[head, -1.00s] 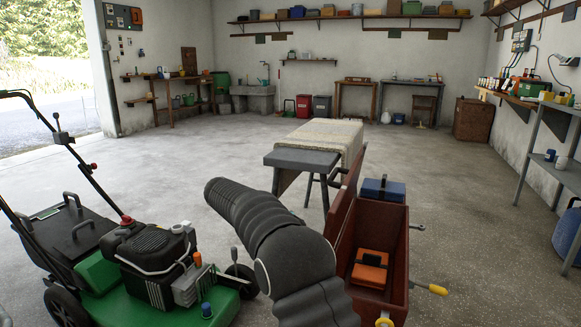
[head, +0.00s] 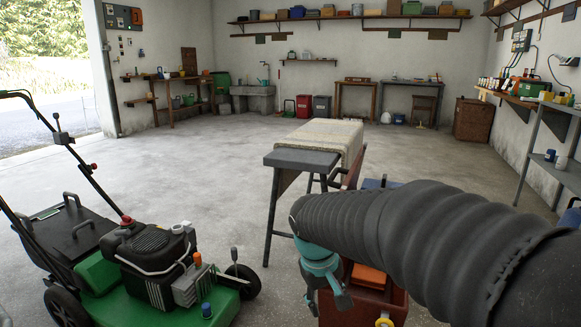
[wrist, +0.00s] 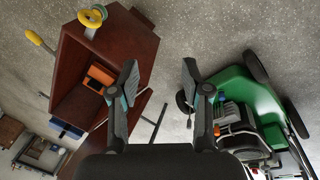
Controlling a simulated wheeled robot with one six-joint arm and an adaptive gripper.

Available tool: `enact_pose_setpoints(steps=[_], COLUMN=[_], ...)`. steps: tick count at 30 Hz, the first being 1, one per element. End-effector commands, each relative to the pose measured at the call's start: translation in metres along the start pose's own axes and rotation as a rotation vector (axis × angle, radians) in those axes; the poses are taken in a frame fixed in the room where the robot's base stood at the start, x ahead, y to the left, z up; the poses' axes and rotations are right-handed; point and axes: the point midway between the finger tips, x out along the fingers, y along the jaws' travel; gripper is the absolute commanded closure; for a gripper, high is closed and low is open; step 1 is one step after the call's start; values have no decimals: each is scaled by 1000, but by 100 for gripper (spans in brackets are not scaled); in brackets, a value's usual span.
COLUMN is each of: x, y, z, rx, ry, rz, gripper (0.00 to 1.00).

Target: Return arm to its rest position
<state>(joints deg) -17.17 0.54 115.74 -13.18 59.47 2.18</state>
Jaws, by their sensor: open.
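My gripper (wrist: 158,85) is open and empty in the wrist view, its two fingers apart with bare concrete floor between them. In the head view, my ribbed dark arm reaches in from the right edge. The teal end of the arm, with part of my gripper (head: 325,280), points down in front of the red-brown cart box (head: 395,299). The wrist view shows this box (wrist: 75,65) to the left of my gripper and the green lawn mower (wrist: 240,90) to its right.
The mower (head: 150,265) stands at the front left. A grey-topped bench (head: 300,160) with a pale cloth stands behind my arm. An orange case (head: 369,277) lies in the box. Grey metal shelving (head: 545,160) is at the right. The mid-floor at left is open.

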Motion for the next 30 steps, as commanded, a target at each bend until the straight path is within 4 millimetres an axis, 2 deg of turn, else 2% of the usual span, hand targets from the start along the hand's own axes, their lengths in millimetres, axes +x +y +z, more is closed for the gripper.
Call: enact_pose_setpoints(steps=[1,6,18,22,25,30], x=[-5,-12,-24,-34,-46,-54], y=[1,1,0,6,13,21], z=[16,66,168,187,193,198], rx=[23,102,303,348,375,405], ry=[23,90,241,300,349,381], rz=[-20,-82,-144,-125,-109,-93], gripper=[52,52,52,52,52,52])
